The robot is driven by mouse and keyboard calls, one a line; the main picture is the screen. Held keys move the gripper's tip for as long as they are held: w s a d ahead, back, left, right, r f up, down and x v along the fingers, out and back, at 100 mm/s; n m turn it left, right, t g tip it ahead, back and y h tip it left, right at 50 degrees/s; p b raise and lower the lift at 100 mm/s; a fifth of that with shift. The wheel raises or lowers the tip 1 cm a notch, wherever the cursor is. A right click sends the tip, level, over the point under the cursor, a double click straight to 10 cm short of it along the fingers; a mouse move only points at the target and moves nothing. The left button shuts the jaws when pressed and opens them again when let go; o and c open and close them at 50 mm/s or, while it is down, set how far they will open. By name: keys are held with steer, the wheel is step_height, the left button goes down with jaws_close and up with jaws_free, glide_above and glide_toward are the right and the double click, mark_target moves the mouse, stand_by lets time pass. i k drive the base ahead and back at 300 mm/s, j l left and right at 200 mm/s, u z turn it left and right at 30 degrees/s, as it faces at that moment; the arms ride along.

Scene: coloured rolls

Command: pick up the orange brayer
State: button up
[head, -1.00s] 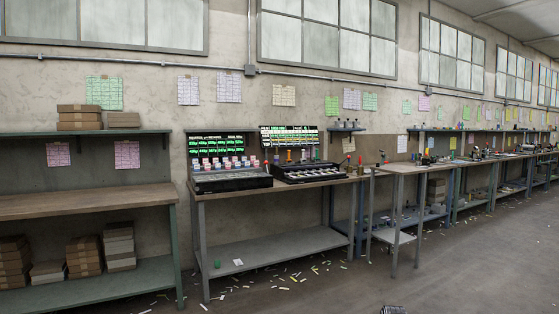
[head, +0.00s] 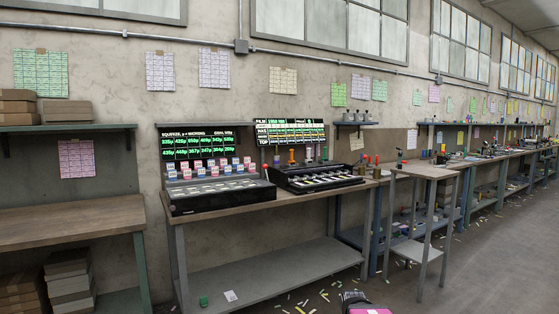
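A small upright orange thing (head: 291,156), likely the orange brayer, stands at the back of the black tray unit (head: 318,179) on the middle workbench. It is too small to make out its roller. A dark ribbed part with some pink (head: 354,299) shows at the bottom edge. It seems to be the end of my arm with my gripper, far in front of and below the orange thing. Its fingers cannot be made out, and most of it is cut off.
Red, purple and green upright things stand near the orange one. A second black unit (head: 222,194) with small labelled blocks sits to the left. A tall narrow table (head: 425,172) stands to the right. Scraps litter the floor, which is otherwise open in front of the bench.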

mark_target(292, 162)
steer(key=i+j, duration=0.45)
steer(key=i, duration=0.3)
steer(key=i+j+u, duration=0.1)
steer(key=i+j, duration=0.15)
steer(key=i, duration=0.1)
